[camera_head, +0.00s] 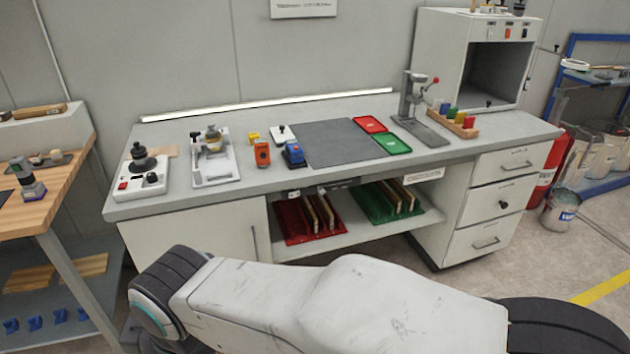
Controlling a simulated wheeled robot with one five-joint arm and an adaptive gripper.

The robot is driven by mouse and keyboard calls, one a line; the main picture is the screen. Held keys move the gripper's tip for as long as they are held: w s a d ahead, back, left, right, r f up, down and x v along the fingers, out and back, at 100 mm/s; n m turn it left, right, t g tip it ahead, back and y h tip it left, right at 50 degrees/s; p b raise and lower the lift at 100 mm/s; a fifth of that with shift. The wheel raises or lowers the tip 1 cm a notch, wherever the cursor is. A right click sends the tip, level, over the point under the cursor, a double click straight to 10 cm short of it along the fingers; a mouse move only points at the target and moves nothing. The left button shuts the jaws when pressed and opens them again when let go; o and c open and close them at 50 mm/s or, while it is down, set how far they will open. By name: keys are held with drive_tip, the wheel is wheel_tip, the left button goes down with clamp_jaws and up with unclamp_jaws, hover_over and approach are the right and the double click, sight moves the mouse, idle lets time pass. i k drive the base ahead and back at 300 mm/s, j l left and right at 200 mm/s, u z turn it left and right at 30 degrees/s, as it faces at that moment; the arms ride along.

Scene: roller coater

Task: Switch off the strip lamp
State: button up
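The strip lamp (270,103) is a long, thin, bright white bar along the back edge of the grey workbench (330,106). It looks lit. A small white box with a black knob or toggle (282,134) sits on the bench in front of the lamp; I cannot tell whether it is the lamp's switch. My arm's white links (340,300) fill the lower middle of the view, in front of the bench and apart from it. My gripper is not in view.
On the bench are a white device with a red switch (140,184), a grey tray (215,163), an orange meter (262,153), a dark mat (342,142), red and green trays, and a lever press (416,110). A wooden table (50,180) stands left.

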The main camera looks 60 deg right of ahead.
sight(297, 193)
drive_tip(key=z, duration=2.1)
